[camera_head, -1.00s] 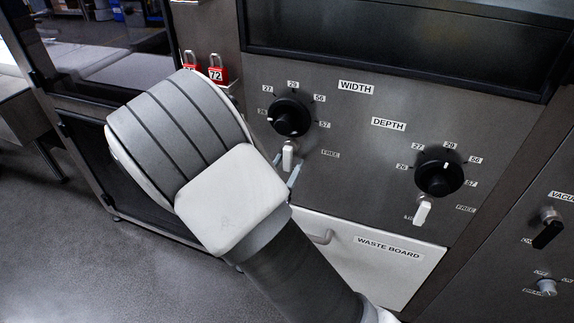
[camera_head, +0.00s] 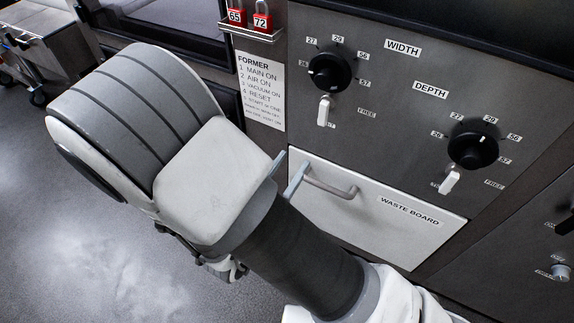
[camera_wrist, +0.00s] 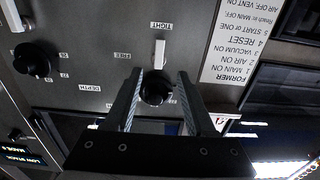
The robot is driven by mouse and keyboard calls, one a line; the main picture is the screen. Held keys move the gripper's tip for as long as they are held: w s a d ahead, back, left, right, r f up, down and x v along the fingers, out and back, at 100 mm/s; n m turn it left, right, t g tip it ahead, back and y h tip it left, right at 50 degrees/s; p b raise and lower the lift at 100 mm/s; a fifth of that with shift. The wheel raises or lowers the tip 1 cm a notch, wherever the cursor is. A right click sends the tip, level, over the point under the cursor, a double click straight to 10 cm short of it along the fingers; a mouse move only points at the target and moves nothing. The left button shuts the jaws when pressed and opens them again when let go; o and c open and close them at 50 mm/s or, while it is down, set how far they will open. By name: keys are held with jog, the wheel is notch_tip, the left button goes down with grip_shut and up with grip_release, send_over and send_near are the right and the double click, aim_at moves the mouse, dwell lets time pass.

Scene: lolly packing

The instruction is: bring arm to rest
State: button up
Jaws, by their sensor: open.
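My gripper (camera_head: 287,176) is open and empty in the head view, its two grey fingers partly hidden by my wrist. It appears in front of the panel, below the white width lever (camera_head: 325,110) and by the upper left of the waste board drawer. The black width knob (camera_head: 330,71) is above it. In the wrist view, which is upside down, my gripper (camera_wrist: 160,73) points at the panel. The width knob (camera_wrist: 156,88) shows between the fingers, and the white lever (camera_wrist: 160,52) beyond their tips, by the word TIGHT. Nothing is held.
The black depth knob (camera_head: 474,145) and its white lever (camera_head: 450,180) are to the right. The waste board drawer (camera_head: 370,205) has a protruding handle (camera_head: 331,186). Open floor (camera_head: 60,220) lies to the left.

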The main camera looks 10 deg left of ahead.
jog(key=shift+s+a, duration=0.2)
jog(key=shift+s, duration=0.45)
jog(key=shift+w, duration=0.1)
